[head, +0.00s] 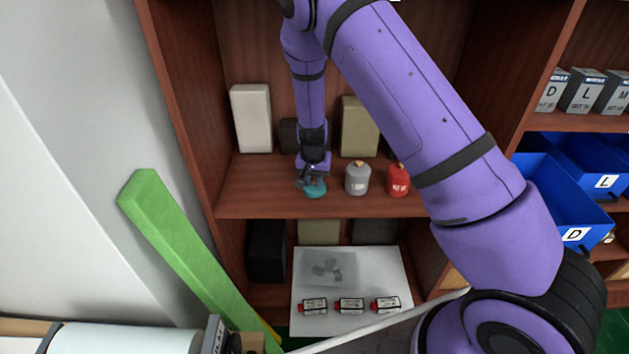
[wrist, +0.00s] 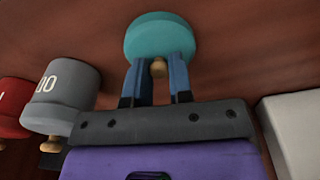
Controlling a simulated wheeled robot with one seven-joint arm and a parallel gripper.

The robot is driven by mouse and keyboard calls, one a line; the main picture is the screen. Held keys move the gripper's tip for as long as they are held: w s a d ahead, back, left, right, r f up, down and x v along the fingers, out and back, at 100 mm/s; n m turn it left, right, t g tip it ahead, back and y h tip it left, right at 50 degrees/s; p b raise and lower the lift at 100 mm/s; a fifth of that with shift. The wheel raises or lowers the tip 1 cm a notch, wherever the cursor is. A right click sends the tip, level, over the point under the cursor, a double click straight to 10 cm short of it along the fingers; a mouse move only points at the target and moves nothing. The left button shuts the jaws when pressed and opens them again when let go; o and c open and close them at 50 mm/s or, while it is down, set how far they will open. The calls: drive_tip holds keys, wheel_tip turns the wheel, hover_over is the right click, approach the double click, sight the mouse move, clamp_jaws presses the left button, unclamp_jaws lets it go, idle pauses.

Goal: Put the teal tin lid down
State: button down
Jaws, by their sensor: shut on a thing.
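The teal tin lid (head: 316,191) is at my gripper, low over the front of the middle shelf. In the wrist view the lid (wrist: 158,33) is a round teal disc with a small wooden knob. My gripper (head: 313,180) has its two blue fingers closed around that knob; the fingers also show in the wrist view (wrist: 157,65). I cannot tell whether the lid touches the shelf surface. A grey tin (head: 357,179) and a red tin (head: 397,181), each with a knob on top, stand to the right of the lid.
The wooden shelf (head: 250,200) is bare left of the lid. A white box (head: 251,118) and a beige box (head: 359,128) stand behind. Below, a white board (head: 300,265) carries several small black-and-red items. Blue bins (head: 550,205) are at right; a green beam (head: 170,225) leans at left.

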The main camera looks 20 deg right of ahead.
drive_tip(key=shift+f, duration=0.45)
drive_tip(key=shift+f, duration=0.1)
drive_tip(key=c, duration=1)
unclamp_jaws()
